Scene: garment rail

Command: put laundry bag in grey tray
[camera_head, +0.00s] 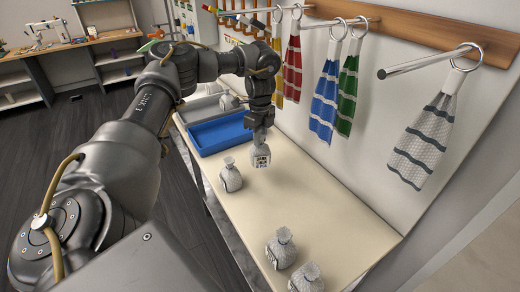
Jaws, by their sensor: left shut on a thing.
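My left gripper (260,138) is shut on the neck of a pale grey laundry bag (260,158) with a dark-lettered label. The bag hangs upright over the table, just right of the blue tray; whether it touches the table is hard to tell. The grey tray (194,110) lies beyond the blue tray, and my left arm hides part of its far side. One laundry bag (228,103) appears to sit in it. Another bag (231,176) stands on the table close to the held one. Two more bags (281,249) (306,278) stand at the near end. My right gripper is not in view.
A blue tray (216,136) lies empty between the held bag and the grey tray. The cream table (325,215) is clear between the bag groups. Striped towels (420,143) hang from rings on metal pegs (425,63) along the wall at right.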

